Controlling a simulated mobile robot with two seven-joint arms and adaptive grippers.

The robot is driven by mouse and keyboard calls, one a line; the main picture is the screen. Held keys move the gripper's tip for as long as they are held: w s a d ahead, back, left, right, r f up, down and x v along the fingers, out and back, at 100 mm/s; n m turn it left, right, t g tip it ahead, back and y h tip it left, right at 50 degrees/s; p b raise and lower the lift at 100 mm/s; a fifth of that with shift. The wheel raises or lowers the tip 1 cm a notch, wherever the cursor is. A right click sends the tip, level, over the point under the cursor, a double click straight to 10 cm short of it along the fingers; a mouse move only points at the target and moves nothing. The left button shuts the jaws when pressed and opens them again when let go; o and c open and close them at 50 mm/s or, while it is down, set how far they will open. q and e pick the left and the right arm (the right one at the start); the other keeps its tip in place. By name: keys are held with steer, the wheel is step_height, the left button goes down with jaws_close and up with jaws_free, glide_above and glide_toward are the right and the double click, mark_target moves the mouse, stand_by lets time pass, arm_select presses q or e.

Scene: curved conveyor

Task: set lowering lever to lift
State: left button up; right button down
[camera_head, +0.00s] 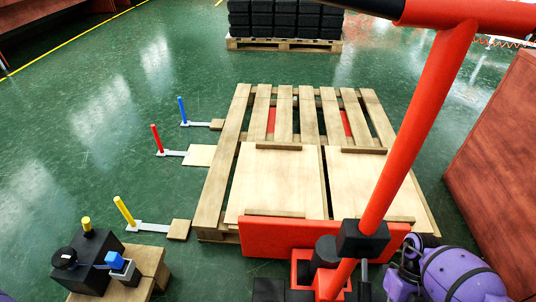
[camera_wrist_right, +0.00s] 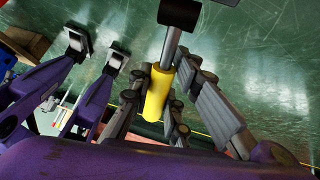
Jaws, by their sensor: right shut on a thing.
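The lowering lever shows in the right wrist view as a grey rod (camera_wrist_right: 171,46) with a yellow grip (camera_wrist_right: 157,102). The rod runs up to a black block (camera_wrist_right: 180,12). My right gripper (camera_wrist_right: 162,85) is shut on the yellow grip, with a finger on each side of it. In the head view, a grey rod comes out below the black block (camera_head: 362,238) on the red tow bar (camera_head: 410,135), and the yellow grip is hidden there. I cannot tell which setting the lever is in.
A wooden pallet (camera_head: 240,150) with two boards lies beyond the red plate (camera_head: 300,238). Small red, blue and yellow levers stand left of it. A black box (camera_head: 88,262) sits front left. A red-brown block (camera_head: 500,160) stands at the right. The green floor at upper left is clear.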

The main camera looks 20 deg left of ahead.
arm_select(q)
steer(key=shift+w, duration=0.15)
arm_select(e)
steer(key=shift+s, duration=0.1)
steer(key=c, duration=1.6)
jaws_free()
arm_select(q)
steer(key=shift+w+d, duration=0.25)
steer(key=shift+w, duration=0.7)
arm_select(e)
steer(key=v, duration=1.2)
arm_select(q)
steer(key=shift+s, duration=0.25)
steer(key=shift+w, duration=0.1)
arm_select(e)
steer(key=shift+f, duration=0.1)
